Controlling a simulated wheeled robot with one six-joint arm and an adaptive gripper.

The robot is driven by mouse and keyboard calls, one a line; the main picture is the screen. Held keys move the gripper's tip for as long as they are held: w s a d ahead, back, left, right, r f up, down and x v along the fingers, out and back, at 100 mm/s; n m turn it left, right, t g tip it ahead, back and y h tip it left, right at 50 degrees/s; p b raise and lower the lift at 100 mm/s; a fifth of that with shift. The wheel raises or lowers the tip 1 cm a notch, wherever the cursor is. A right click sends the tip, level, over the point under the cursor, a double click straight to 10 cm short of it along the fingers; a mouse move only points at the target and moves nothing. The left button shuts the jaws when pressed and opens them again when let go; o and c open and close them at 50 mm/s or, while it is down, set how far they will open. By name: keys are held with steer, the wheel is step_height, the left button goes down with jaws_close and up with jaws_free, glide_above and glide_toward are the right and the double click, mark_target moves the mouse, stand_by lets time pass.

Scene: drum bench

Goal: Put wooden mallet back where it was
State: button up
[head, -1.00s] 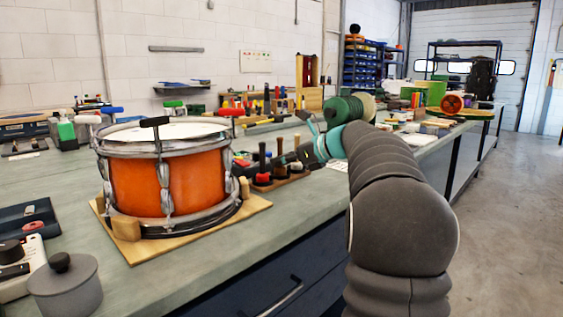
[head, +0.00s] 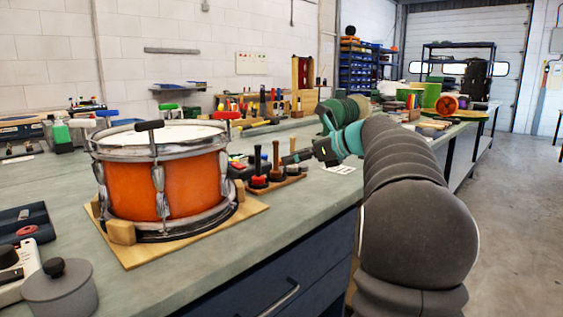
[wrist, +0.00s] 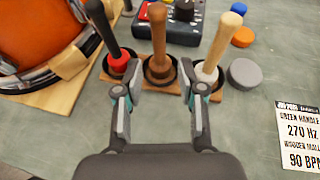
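The wooden mallet seems to be the brown-handled one (wrist: 159,35), upright in the middle seat of a wooden rack (wrist: 172,86). It also shows in the head view (head: 276,158). A black-handled mallet with a red head (wrist: 117,58) stands to its left. A pale-handled mallet with a whitish head (wrist: 222,45) stands to its right. My gripper (wrist: 160,92) is open and empty, its fingers spread on the near side of the rack, either side of the brown mallet's line. In the head view my gripper (head: 298,156) is just right of the rack.
An orange drum (head: 165,180) on a wooden board stands left of the rack. A dark box with knobs (wrist: 170,22) lies behind the rack. A grey round disc (wrist: 245,73) and a printed card (wrist: 299,135) lie to the right. The bench front is clear.

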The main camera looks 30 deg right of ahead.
steer(key=v, duration=0.6)
stand_by(0.5)
